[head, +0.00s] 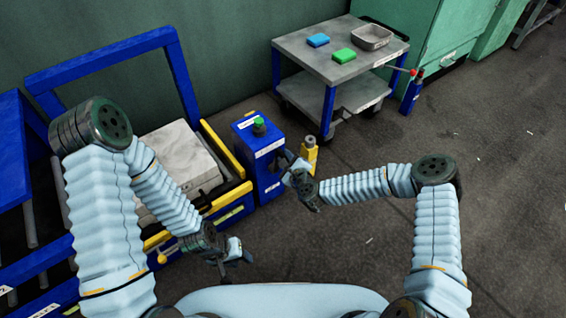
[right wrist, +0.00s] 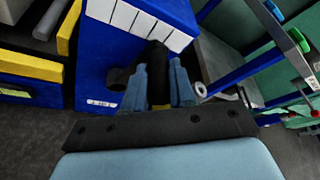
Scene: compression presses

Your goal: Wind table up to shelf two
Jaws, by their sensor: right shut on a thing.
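A blue box (head: 258,165) with a green knob on top stands at the right end of a low table with yellow edges (head: 224,148). A pale block (head: 180,160) lies on that table. My right gripper (head: 290,168) is at the box's right side. In the right wrist view its blue fingers (right wrist: 158,82) are shut on a black handle (right wrist: 156,54) in front of the box's blue face; the fingers hide part of it. My left gripper (head: 232,256) hangs near the table's front, away from the box; its opening is unclear.
A blue rack (head: 22,170) with rollers stands at the left. A yellow post (head: 309,156) stands just beyond my right gripper. A grey cart (head: 345,65) with blue and green blocks and a tray stands at the back. The floor at right is clear.

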